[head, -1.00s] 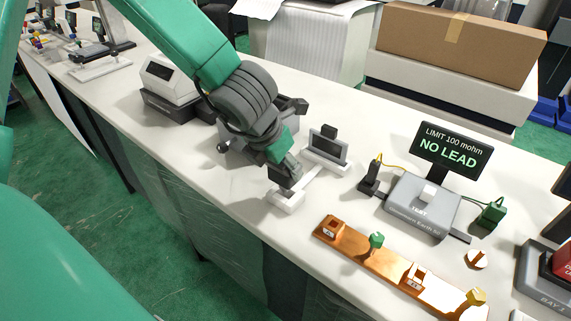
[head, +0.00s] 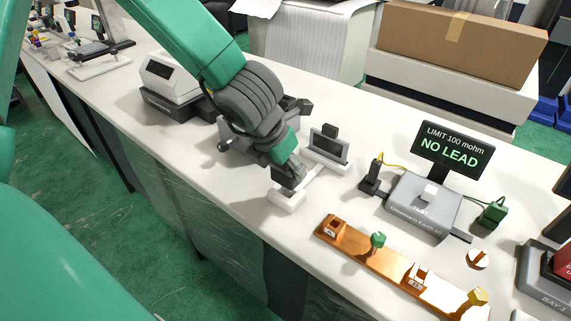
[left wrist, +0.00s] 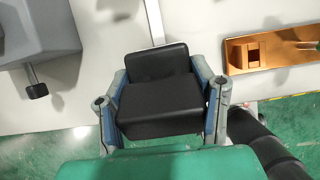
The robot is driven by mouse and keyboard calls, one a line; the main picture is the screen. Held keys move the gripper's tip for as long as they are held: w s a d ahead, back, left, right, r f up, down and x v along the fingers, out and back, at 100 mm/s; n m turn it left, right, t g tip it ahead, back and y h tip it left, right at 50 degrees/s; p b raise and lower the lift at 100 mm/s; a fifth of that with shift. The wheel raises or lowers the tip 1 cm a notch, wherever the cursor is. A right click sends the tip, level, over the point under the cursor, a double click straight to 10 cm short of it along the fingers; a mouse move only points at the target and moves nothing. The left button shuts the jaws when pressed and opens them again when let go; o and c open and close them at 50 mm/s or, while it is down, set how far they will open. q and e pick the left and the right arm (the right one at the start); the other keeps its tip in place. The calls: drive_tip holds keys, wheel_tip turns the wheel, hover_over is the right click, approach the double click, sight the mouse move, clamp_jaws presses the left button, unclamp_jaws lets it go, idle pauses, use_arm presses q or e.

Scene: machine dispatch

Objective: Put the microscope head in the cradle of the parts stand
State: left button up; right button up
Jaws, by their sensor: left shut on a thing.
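My left gripper (head: 288,172) is shut on a black block, the microscope head (left wrist: 160,104), which sits between its two blue-grey fingers in the left wrist view. In the head view the gripper and arm largely hide the block. The gripper is above the near end of a white stand (head: 286,199), which I take for the parts stand. Its white bar runs back to a far crosspiece with a dark upright piece (head: 329,147); the bar also shows in the left wrist view (left wrist: 155,20). I cannot tell whether the head touches the stand. My right gripper is out of view.
A grey body with a knobbed lever (left wrist: 38,42) is left of the gripper. A copper bar with pegs (head: 365,254) lies along the front edge. A grey tester (head: 422,207) and NO LEAD display (head: 451,150) stand to the right. A scale-like device (head: 168,85) is behind left.

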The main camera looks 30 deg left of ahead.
sight(285, 177)
use_arm(q)
drive_tip(key=shift+d+f+b, duration=0.1)
drive_tip(key=shift+f+b, duration=0.3)
drive_tip(key=shift+f, duration=0.05)
drive_tip(key=shift+f+b, duration=1.25)
drive_tip(key=shift+f, duration=0.2)
drive_tip(key=o, duration=1.5)
drive_tip(key=shift+r, duration=0.1)
drive_tip(key=shift+s+r, duration=0.1)
drive_tip(key=shift+r, duration=0.2)
drive_tip(key=v, duration=1.1)
